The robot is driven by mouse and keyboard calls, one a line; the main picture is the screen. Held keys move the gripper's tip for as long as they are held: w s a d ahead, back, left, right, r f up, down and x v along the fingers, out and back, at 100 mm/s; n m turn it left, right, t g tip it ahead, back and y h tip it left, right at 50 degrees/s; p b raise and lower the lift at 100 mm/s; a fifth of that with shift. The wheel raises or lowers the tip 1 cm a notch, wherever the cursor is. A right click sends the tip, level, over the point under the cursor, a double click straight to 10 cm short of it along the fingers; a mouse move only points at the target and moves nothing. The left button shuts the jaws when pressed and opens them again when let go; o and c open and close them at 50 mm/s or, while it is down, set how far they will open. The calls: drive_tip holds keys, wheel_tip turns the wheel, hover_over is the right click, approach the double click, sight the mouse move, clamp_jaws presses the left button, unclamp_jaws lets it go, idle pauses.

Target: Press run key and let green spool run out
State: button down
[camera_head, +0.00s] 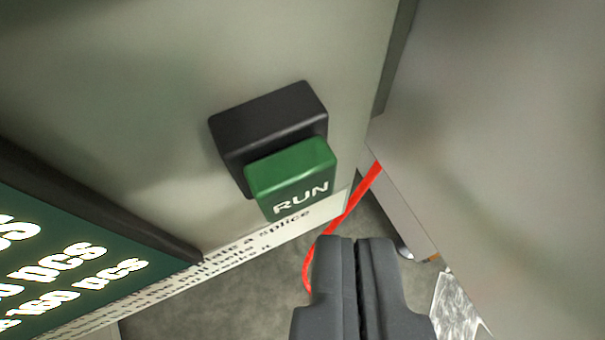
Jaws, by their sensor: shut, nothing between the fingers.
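The green RUN key (292,178) sticks out from a black housing (268,130) on a pale panel, in the upper middle of the view. My gripper (355,242) is at the bottom, just right of centre. Its two dark fingers are shut together with nothing between them. The fingertips appear below and to the right of the key, with a visible gap between them and it in the picture. The green spool does not show in this view.
A dark green display (75,250) with white text is at the lower left. A printed label (235,247) runs below the key. A red strip or cable (345,210) passes behind my fingers. A large grey surface (500,130) fills the right side.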

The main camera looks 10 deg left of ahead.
drive_tip(key=shift+w+a+r+p, duration=0.1)
drive_tip(key=shift+w+p, duration=0.05)
drive_tip(key=shift+p, duration=0.25)
drive_tip(key=shift+w+a, duration=0.1)
drive_tip(key=shift+w, duration=0.05)
drive_tip(key=shift+w+a+r+p, duration=0.1)
drive_tip(key=shift+w+r+p, duration=0.15)
drive_tip(key=shift+p, duration=0.25)
idle(0.5)
drive_tip(key=shift+a, duration=0.3)
idle(0.3)
drive_tip(key=shift+f, duration=0.2)
idle(0.4)
drive_tip(key=shift+s+p, duration=0.1)
drive_tip(key=shift+p, duration=0.45)
